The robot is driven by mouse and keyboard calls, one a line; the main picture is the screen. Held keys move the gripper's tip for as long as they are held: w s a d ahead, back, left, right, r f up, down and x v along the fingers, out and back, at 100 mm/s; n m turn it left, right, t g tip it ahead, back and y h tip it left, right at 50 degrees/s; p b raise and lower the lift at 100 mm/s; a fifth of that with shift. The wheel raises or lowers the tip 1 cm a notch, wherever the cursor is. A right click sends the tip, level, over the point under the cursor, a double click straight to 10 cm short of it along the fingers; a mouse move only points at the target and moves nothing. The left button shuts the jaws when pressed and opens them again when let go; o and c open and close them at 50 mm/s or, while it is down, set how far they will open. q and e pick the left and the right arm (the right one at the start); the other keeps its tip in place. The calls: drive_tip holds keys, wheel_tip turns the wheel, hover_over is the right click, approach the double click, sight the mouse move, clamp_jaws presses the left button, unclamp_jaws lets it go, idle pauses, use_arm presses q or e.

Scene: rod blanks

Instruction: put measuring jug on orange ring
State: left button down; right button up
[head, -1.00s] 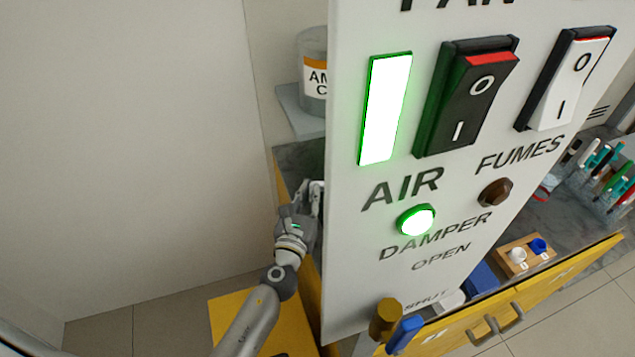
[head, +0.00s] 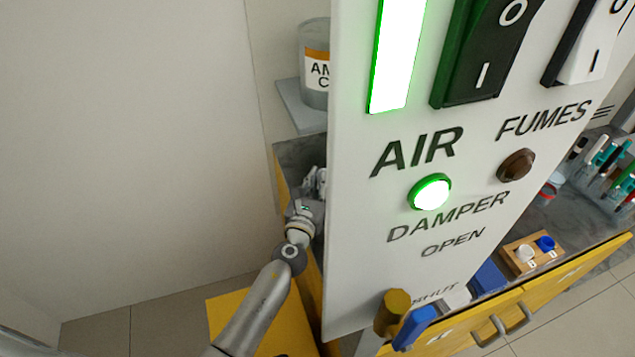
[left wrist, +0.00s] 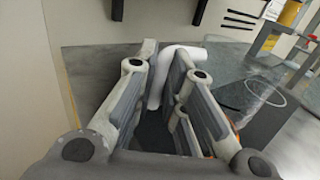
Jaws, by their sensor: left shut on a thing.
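My left gripper (head: 315,182) is by the counter's left end in the head view, partly hidden behind the big white panel. In the left wrist view the gripper (left wrist: 165,62) is shut on a white curved piece (left wrist: 178,55), which looks like the measuring jug's handle. The rest of the jug cannot be made out clearly. No whole orange ring shows. Small orange bits show behind the right finger in the left wrist view; I cannot tell what they belong to. My right gripper is not in view.
The white switch panel (head: 365,230) blocks much of the head view. A grey canister (head: 315,85) stands on a shelf behind it. A wooden block with small caps (head: 525,253) and pens in a rack (head: 615,170) are at right. A thin pale circle (left wrist: 265,93) marks a dark surface.

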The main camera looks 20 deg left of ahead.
use_arm(q)
drive_tip(key=shift+f, duration=0.2)
drive_tip(key=c, duration=1.5)
unclamp_jaws()
drive_tip(key=shift+r, duration=0.1)
drive_tip(key=shift+r, duration=0.2)
drive_tip(key=s, duration=1.2)
drive_tip(key=shift+b, duration=0.35)
